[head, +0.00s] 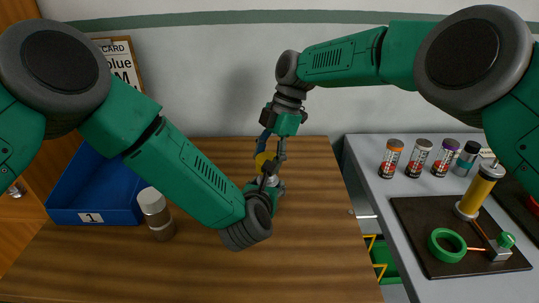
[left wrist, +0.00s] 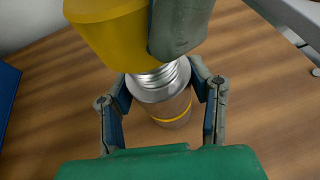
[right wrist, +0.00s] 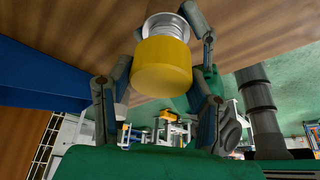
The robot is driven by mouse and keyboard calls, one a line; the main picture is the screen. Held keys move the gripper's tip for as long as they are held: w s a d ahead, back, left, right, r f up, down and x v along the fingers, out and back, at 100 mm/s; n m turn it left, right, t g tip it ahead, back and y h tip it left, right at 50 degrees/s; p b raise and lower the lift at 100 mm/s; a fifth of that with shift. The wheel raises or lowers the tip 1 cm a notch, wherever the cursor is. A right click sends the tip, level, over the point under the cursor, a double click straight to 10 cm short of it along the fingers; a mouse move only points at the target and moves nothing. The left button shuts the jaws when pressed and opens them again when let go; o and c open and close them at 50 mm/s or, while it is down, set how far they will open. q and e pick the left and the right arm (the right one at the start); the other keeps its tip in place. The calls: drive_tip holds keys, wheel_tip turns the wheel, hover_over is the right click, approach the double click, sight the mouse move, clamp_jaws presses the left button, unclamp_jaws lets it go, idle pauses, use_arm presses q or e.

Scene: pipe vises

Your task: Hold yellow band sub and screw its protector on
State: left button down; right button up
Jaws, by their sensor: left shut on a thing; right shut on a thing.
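The yellow band sub (left wrist: 173,108) is a grey metal cylinder with a thin yellow band, upright over the wooden table. My left gripper (head: 268,186) is shut around it; its fingers also show in the left wrist view (left wrist: 163,92). The yellow protector (left wrist: 106,32) is directly above the sub, and bare silver thread (left wrist: 160,76) shows between them. My right gripper (head: 270,143) is shut on the protector from above; the right wrist view shows the protector (right wrist: 161,68) between its fingers. How far the protector overlaps the thread is hidden.
A blue bin (head: 95,217) marked 1 and a capped cylinder (head: 157,214) stand at left. On the grey table (head: 376,190) at right are several banded cylinders (head: 391,158) and a dark mat (head: 420,215) with a green ring (head: 433,236). The front wood is clear.

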drive_tip(key=shift+a, duration=1.05)
drive_tip(key=shift+d+f, duration=0.9)
drive_tip(key=shift+d, duration=0.05)
drive_tip(key=shift+a, duration=0.75)
drive_tip(key=shift+d, duration=0.1)
drive_tip(key=shift+d+f, duration=0.3)
drive_tip(key=shift+d, duration=0.05)
drive_tip(key=shift+a+f, duration=0.1)
drive_tip(key=shift+f, duration=0.2)
